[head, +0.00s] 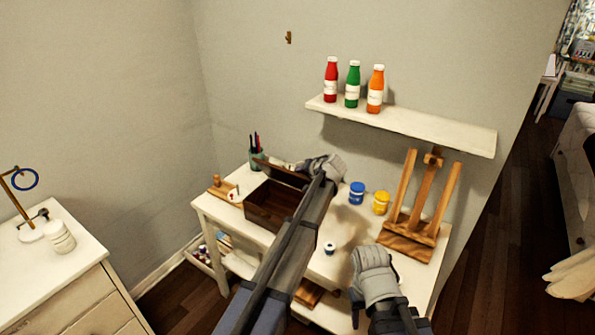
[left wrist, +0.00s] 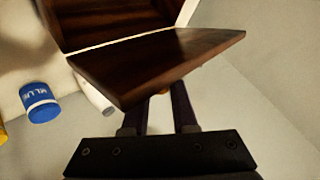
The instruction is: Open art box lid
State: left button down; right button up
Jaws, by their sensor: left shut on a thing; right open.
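The dark brown wooden art box (head: 262,216) sits on the white desk, left of its middle. Its lid (head: 284,175) is raised at the back and the box's dark inside shows. My left gripper (head: 318,167) is at the lid's right end, shut on it; the fingertips are hard to make out in the head view. In the left wrist view the lid (left wrist: 160,62) lies across the ends of my left fingers (left wrist: 166,100), with the open box (left wrist: 110,18) beyond. My right gripper (head: 374,268) is open and empty over the desk's front right, apart from the box.
The white desk (head: 325,270) also bears a blue jar (head: 357,193), a yellow jar (head: 381,203), a small white jar (head: 330,248), a wooden easel (head: 420,215) and a brush cup (head: 258,160). A shelf (head: 420,128) with three bottles hangs above.

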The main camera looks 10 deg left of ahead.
pick_arm(q)
jog(key=w, duration=0.1)
jog(key=w+g+p, duration=0.1)
jog(key=w+d+r+m, duration=0.1)
jog(key=shift+w+g+p, duration=0.15)
jog(key=shift+g+p, duration=0.15)
jog(key=shift+w+d+m+g+y+p, duration=0.15)
jog(key=shift+w+d+m+g+p, duration=0.1)
jog(key=shift+w+g, duration=0.25)
jog(key=shift+w+d+m+g+y+p, duration=0.15)
jog(key=shift+w+d+m+g, duration=0.1)
jog(key=shift+w+g, duration=0.25)
jog(key=c, duration=0.7)
grip_release()
jog(key=shift+w+a+f, duration=0.1)
